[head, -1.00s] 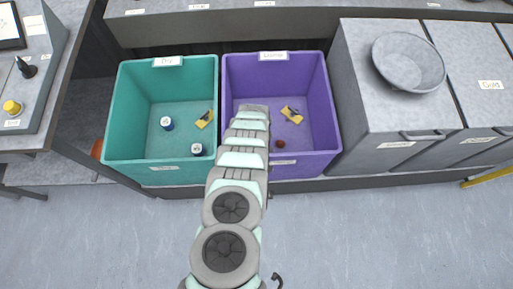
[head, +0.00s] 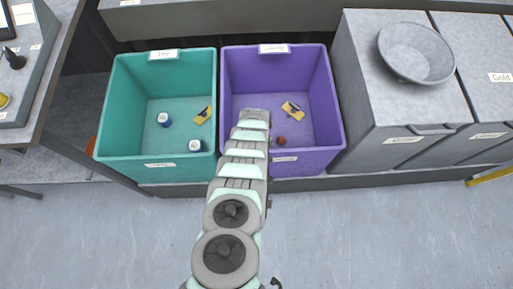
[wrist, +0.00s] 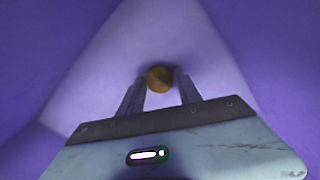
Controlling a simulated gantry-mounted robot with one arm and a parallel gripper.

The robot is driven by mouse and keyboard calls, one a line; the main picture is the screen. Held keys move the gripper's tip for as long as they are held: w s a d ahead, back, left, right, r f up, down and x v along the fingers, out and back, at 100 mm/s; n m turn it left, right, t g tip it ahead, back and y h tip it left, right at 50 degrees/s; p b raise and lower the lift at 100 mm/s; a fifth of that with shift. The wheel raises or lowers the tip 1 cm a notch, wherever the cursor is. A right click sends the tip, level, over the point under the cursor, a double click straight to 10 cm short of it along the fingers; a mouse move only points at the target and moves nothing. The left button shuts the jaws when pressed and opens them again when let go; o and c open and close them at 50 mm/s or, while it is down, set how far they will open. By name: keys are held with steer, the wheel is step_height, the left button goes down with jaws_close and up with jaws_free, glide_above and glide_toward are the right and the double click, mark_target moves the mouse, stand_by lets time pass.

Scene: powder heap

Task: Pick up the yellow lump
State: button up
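A round, dark yellow-orange lump (wrist: 159,76) shows in the wrist view inside the purple bin. It lies between and just beyond the fingertips of my gripper (wrist: 160,84), which are spread apart. Contact between the fingers and the lump cannot be made out. In the head view my arm reaches into the purple bin (head: 332,105), and the gripper is hidden behind the arm. A small reddish-brown lump (head: 281,141) lies on that bin's floor right of the arm. I cannot tell whether it is the same lump.
The purple bin also holds a yellow item with a dark part (head: 292,109). A teal bin (head: 130,100) at left holds a similar yellow item (head: 203,115) and two white-topped blue items (head: 165,120). A grey bowl (head: 415,53) stands on the cabinet at right.

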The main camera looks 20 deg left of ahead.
jaws_close()
stand_by(0.3)
